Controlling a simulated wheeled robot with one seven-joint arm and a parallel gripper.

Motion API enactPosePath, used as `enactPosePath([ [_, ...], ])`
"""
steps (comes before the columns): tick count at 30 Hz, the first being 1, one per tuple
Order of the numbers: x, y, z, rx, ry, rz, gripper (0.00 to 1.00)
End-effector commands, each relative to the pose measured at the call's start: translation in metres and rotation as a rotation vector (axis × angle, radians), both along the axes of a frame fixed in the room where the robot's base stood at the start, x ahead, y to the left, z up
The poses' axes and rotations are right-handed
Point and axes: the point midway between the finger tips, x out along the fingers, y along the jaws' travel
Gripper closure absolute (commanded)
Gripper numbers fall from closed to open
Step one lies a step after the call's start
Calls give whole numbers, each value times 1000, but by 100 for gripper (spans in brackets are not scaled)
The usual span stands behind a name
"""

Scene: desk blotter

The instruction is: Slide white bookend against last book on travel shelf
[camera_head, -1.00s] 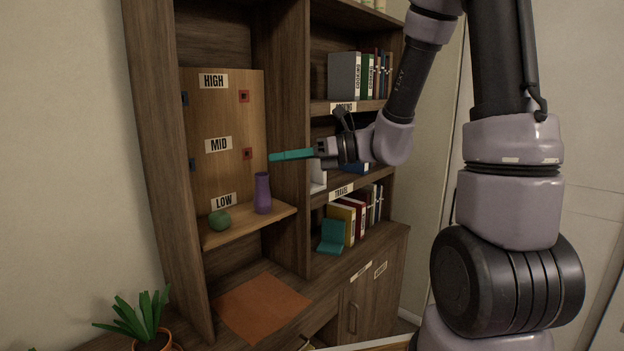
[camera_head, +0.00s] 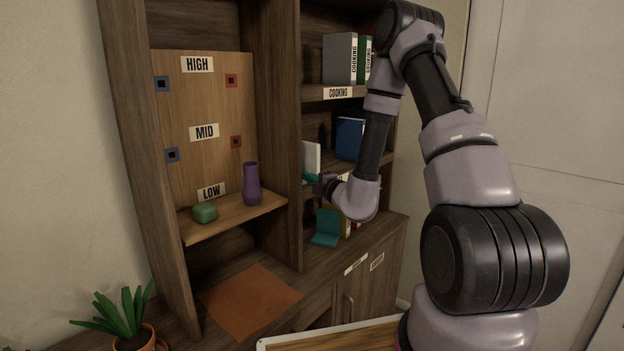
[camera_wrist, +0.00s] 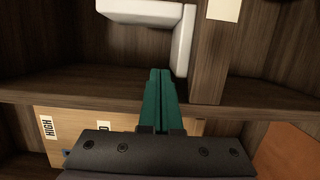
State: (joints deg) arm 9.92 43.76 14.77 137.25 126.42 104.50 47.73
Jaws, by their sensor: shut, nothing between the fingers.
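The white bookend (camera_head: 312,157) stands at the left end of the middle shelf, beside the upright divider. In the wrist view its white L shape (camera_wrist: 183,42) shows just ahead of my fingertips. My gripper (camera_head: 308,177) has teal fingers, shut and empty, at the front of this shelf, low by the bookend. In the wrist view my gripper (camera_wrist: 159,72) points toward the bookend; I cannot tell whether they touch. A blue book (camera_head: 349,138) stands farther right on the shelf, with a gap between it and the bookend. My arm hides the other books and most of the shelf label.
The divider (camera_head: 284,130) stands close to the left of my gripper. The cooking shelf (camera_head: 312,94) is above. A teal bookend (camera_head: 325,228) and books stand below. A purple vase (camera_head: 251,184) and a green object (camera_head: 205,212) sit on the low ledge at left.

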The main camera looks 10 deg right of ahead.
Motion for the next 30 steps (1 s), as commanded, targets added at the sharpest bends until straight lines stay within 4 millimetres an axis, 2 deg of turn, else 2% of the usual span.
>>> enactPosePath([
  [6,45,19,0,-1,-3,2,100],
  [8,56,23,0,0,-2,1,100],
  [9,62,19,0,-2,-2,-2,100],
  [12,70,5,0,-2,-2,-2,100],
  [18,79,-8,0,-2,-1,0,100],
  [30,80,-10,0,-2,-1,1,100],
])
